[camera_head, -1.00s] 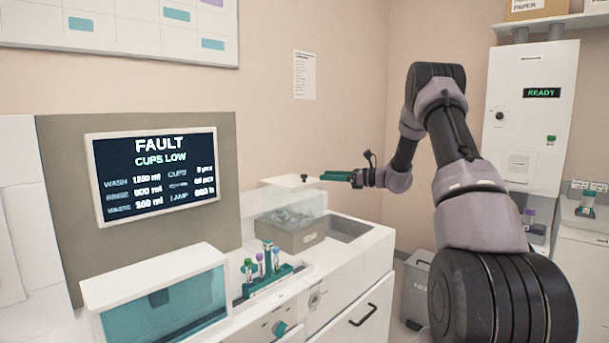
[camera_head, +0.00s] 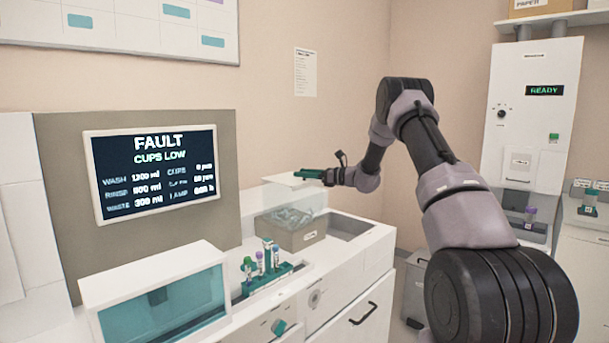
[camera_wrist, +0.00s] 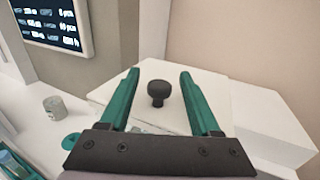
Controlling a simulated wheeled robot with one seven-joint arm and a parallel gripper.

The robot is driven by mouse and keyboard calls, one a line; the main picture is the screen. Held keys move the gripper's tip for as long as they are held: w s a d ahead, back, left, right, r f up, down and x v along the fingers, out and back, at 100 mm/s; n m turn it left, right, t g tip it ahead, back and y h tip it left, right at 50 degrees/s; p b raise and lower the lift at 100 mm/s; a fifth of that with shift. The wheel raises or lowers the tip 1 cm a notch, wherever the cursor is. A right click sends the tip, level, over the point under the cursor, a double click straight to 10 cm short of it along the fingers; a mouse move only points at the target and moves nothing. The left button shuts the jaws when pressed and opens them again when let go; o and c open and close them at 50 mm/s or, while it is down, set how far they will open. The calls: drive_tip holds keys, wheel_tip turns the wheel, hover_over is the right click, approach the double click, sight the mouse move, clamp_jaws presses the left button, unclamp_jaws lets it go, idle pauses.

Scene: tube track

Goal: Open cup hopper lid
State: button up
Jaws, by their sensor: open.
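The cup hopper (camera_head: 300,233) is a clear-walled box with a grey lower part, set in the white analyzer counter. Its white lid (camera_head: 288,181) lies on top and looks closed. In the wrist view the lid (camera_wrist: 200,110) carries a dark round knob (camera_wrist: 159,93). My gripper (camera_head: 305,174) is above the lid at the hopper's back. In the wrist view my gripper (camera_wrist: 158,77) is open, its two green fingers on either side of the knob with gaps on both sides. The knob is hidden by the fingers in the head view.
A screen (camera_head: 150,173) reads FAULT, CUPS LOW. A green rack (camera_head: 266,279) with several capped tubes stands in front of the hopper. A teal-windowed box (camera_head: 165,305) is at the front left. An open recess (camera_head: 345,226) lies right of the hopper.

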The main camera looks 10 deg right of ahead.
clamp_jaws()
idle(1.4)
